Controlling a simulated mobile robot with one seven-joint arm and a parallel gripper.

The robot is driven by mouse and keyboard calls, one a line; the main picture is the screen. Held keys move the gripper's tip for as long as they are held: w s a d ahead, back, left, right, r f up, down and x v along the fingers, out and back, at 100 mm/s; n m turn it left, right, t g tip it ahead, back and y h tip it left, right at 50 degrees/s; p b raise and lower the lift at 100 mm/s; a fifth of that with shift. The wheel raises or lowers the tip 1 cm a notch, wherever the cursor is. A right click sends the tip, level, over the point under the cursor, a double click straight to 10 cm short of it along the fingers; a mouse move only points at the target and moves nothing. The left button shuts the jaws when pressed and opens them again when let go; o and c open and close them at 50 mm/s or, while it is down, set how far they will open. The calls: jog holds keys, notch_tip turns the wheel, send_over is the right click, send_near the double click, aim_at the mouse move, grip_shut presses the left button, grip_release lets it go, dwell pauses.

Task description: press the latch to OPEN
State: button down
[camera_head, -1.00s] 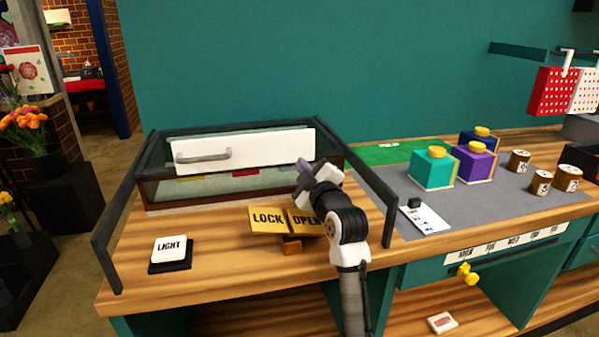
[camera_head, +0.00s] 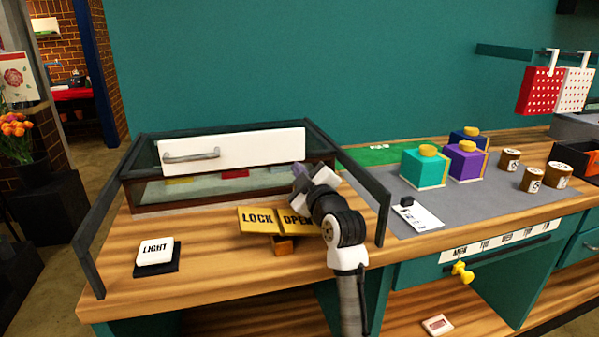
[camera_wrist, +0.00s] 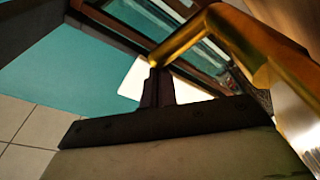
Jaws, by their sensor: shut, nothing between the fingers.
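The yellow latch (camera_head: 258,220) is a two-part rocker marked LOCK and OPEN, on a small wooden block (camera_head: 283,244) on the counter. Its OPEN half (camera_head: 297,221) is partly hidden by my arm in the head view. My gripper (camera_head: 299,170) is shut and empty, just right of and behind the OPEN half in the head view. In the wrist view, my gripper's shut fingertips (camera_wrist: 154,75) are close to a golden-yellow edge, likely the latch (camera_wrist: 225,25). I cannot tell whether they touch.
Behind the latch is a glass case (camera_head: 150,190) with a white handled front (camera_head: 240,150) and dark side rails. A LIGHT button (camera_head: 155,252) sits at the left. Boxes and jars stand on the grey mat (camera_head: 470,205) at the right.

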aim_at(282, 150)
jog(key=a+r+p, duration=0.1)
jog(key=r, duration=0.1)
jog(key=a+r+p, duration=0.1)
jog(key=a, duration=0.1)
jog(key=shift+r+p, duration=0.3)
jog(key=shift+r, duration=0.1)
jog(key=b+v, duration=0.1)
jog(key=v, duration=0.2)
jog(key=b+v, duration=0.1)
jog(key=v, duration=0.2)
jog(key=f+b+v, duration=0.1)
jog(key=v, duration=0.2)
jog(key=shift+s+d+b, duration=0.3)
jog(key=shift+s+d, duration=0.05)
jog(key=shift+s, duration=0.25)
